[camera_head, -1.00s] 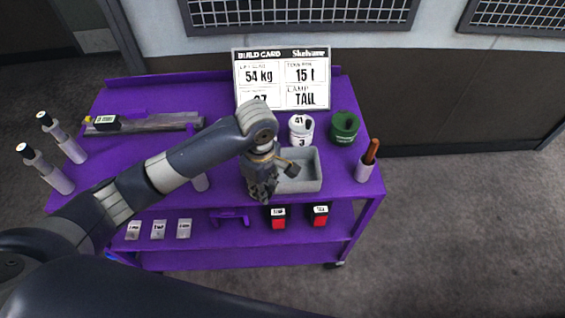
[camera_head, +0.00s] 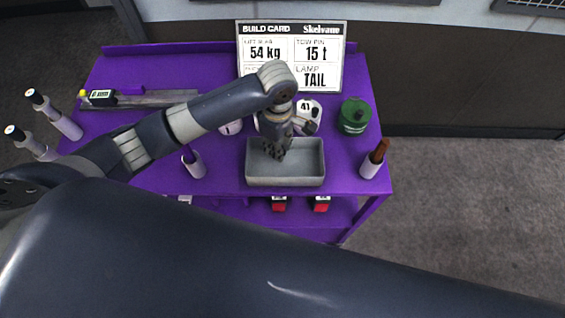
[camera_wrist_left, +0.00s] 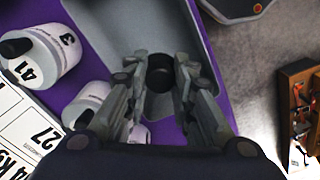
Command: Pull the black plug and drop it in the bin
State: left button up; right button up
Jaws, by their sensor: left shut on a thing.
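My left gripper (camera_head: 274,150) is above the back part of the grey bin (camera_head: 285,182), pointing down. In the left wrist view it is shut on a black plug (camera_wrist_left: 160,72), a dark round piece between the fingertips. The bin's grey inside (camera_wrist_left: 148,22) lies behind it. A white casting (camera_wrist_left: 42,55) marked 41 and 3 has another black piece (camera_wrist_left: 17,47) on its side. A second white casting (camera_wrist_left: 88,100) is partly hidden by the gripper. My right gripper is not in view.
The bin stands on a purple cart (camera_head: 345,178). A green casting (camera_head: 354,116) and a cup with a brown handle (camera_head: 374,158) are to its right. The build card (camera_head: 290,55) stands behind. White cylinders (camera_head: 52,115) are at the left.

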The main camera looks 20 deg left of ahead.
pick_arm(q)
jog(key=shift+f, duration=0.55)
jog(key=shift+w+f, duration=0.15)
jog(key=shift+f, duration=0.2)
jog(key=shift+w+f, duration=0.1)
jog(key=shift+f, duration=0.3)
jog(key=o, duration=1)
jog(key=shift+o, duration=0.2)
notch_tip(320, 180, up, 12)
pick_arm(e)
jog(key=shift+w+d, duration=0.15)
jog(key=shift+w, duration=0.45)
